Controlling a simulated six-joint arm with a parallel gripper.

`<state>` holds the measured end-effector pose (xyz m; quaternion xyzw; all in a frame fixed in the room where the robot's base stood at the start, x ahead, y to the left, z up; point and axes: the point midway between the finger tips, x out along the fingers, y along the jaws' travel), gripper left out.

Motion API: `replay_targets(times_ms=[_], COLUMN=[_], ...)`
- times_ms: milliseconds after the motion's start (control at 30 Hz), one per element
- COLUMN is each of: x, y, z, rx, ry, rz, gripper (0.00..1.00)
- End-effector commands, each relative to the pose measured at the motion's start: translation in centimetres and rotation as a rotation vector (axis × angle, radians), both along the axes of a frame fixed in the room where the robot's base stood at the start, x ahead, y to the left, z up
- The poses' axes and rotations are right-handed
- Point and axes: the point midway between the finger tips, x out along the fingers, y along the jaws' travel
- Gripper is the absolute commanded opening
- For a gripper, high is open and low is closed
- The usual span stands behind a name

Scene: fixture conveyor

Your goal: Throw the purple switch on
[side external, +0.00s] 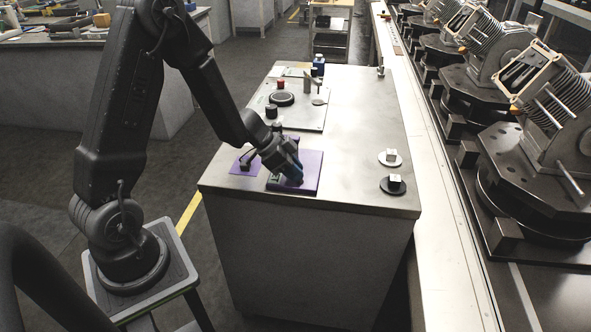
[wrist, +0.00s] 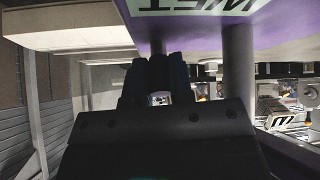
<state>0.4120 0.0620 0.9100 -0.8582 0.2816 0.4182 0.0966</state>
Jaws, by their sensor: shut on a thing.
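The purple switch plate (side external: 311,172) lies near the front left edge of the metal-topped cabinet. My gripper (side external: 292,176) is low over this plate, its fingers reaching down onto it. In the wrist view my gripper (wrist: 157,75) has its fingers close together, with a small light-coloured bit showing between them. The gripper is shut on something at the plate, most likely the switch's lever. The lever itself is hidden by the fingers, so its position cannot be told.
A smaller purple plate (side external: 243,163) with a dark part lies just left of my gripper. Behind it is a grey panel (side external: 312,117) with a red button (side external: 281,85). Two knobs on round discs (side external: 392,184) stand on the right. The middle of the cabinet top (side external: 355,125) is clear.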

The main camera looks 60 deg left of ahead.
Motion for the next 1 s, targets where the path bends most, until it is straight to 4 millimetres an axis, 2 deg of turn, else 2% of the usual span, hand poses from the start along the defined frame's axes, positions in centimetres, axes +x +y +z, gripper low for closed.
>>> replay_targets(times_ms=[500,533,700,800,1000], x=[0.03,0.03,0.02,0.00,-0.02], y=[0.03,0.03,0.02,0.02,0.04], z=[0.07,0.07,0.04,0.03,0.04], rx=[-0.012,-0.012,-0.012,-0.011,-0.011], ry=[-0.012,-0.012,-0.012,-0.011,-0.011], rz=[0.000,0.000,0.000,0.000,0.000], gripper=[0.00,0.23,0.39,0.46,0.46])
